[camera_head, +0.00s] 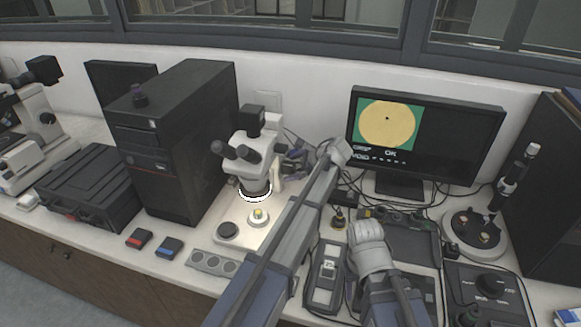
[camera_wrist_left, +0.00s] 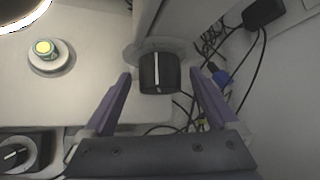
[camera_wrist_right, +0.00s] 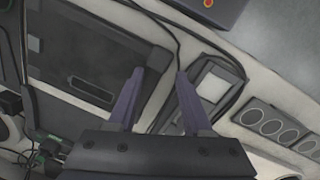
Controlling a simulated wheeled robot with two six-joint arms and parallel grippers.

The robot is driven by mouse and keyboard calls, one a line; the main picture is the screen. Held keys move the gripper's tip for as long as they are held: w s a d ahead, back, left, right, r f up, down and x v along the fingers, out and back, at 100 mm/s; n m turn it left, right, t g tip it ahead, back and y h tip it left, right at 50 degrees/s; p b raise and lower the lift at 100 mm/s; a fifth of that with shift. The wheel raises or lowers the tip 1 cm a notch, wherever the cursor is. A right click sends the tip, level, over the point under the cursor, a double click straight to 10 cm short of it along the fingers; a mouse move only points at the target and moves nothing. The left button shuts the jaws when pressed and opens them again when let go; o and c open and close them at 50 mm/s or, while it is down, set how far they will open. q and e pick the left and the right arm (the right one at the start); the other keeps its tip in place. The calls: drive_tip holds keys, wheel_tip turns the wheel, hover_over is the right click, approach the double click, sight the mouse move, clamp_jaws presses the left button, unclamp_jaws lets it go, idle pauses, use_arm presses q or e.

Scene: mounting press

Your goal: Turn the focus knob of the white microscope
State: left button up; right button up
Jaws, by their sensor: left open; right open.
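The white microscope (camera_head: 246,152) stands on its pale base left of centre in the head view. Its black focus knob (camera_wrist_left: 158,74), with a white line on its face, shows in the left wrist view. My left gripper (camera_wrist_left: 159,76) is open, with one finger on each side of the knob; gaps show between fingers and knob. In the head view my left arm reaches to the microscope's right side, and the knob cannot be made out there. My right gripper (camera_wrist_right: 160,72) is open and empty above the bench equipment.
A monitor (camera_head: 427,130) stands at the back right, and a black computer tower (camera_head: 178,140) is left of the microscope. A handheld meter (camera_head: 326,270) and a dark tray (camera_head: 408,243) lie near my right arm. Cables (camera_wrist_left: 250,85) run behind the knob.

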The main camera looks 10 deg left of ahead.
sight(294, 165)
use_arm(q)
drive_tip(key=p+v, duration=0.3)
drive_tip(key=v, duration=0.2)
drive_tip(key=shift+s+d+r, duration=0.1)
drive_tip(key=shift+d+r, duration=0.05)
drive_tip(key=shift+r, duration=0.25)
use_arm(e)
wheel_tip(294, 165, up, 4)
drive_tip(key=shift+r, duration=0.1)
use_arm(q)
drive_tip(key=shift+s+d+r+p, duration=0.15)
drive_tip(key=shift+d+p, duration=0.2)
use_arm(e)
drive_tip(key=shift+r, duration=0.1)
idle(0.4)
